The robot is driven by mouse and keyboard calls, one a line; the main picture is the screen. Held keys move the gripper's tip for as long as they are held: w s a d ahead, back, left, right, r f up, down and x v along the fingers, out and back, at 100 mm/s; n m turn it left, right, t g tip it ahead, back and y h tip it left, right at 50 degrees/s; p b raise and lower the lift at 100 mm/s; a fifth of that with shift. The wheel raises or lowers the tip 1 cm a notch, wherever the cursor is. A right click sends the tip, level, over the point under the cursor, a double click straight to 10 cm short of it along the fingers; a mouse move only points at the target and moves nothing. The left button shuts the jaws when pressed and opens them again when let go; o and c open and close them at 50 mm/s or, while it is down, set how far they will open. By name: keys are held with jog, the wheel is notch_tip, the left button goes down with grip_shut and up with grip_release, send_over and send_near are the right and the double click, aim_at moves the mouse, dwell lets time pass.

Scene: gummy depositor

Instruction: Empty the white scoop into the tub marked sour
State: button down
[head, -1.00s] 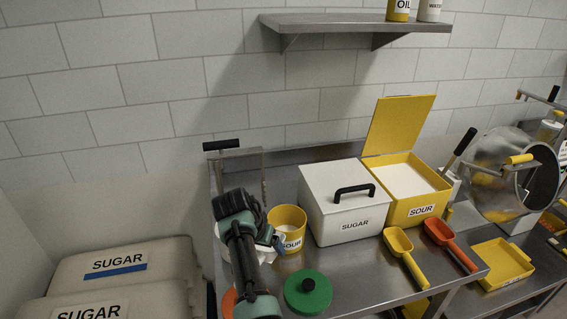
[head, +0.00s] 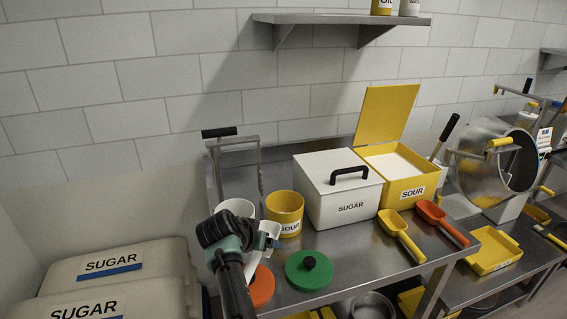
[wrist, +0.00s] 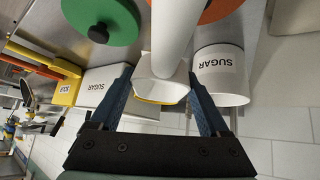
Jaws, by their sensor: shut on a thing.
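The white scoop (head: 253,258) is in my gripper (head: 262,241), above the front left of the steel table. In the wrist view my gripper (wrist: 165,98) has its fingers on either side of the scoop (wrist: 160,82), with its long white handle running up the picture. The scoop's contents cannot be made out. The round yellow tub marked SOUR (head: 285,203) stands upright and open just behind and right of my gripper. The scoop is apart from it in the head view. In the wrist view the tub is mostly or wholly hidden behind the scoop.
A white tub (head: 236,207), marked SUGAR in the wrist view (wrist: 220,72), stands left of the yellow tub. A white SUGAR bin (head: 340,205) and an open yellow SOUR bin (head: 420,188) stand right. Green (head: 300,278) and orange (head: 261,290) lids and yellow (head: 392,222) and orange (head: 430,211) scoops lie in front.

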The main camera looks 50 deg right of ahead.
jog(key=shift+d+r, duration=0.15)
notch_tip(320, 180, up, 5)
jog(key=p, duration=0.4)
jog(key=shift+s+a+p, duration=0.35)
jog(key=shift+a+p, duration=0.1)
jog(key=shift+p, duration=0.3)
jog(key=s+a+p, duration=0.4)
jog(key=s+p, duration=0.1)
jog(key=p, duration=0.1)
jog(key=shift+a+p, duration=0.35)
jog(key=shift+a, duration=0.05)
jog(key=shift+s, duration=0.1)
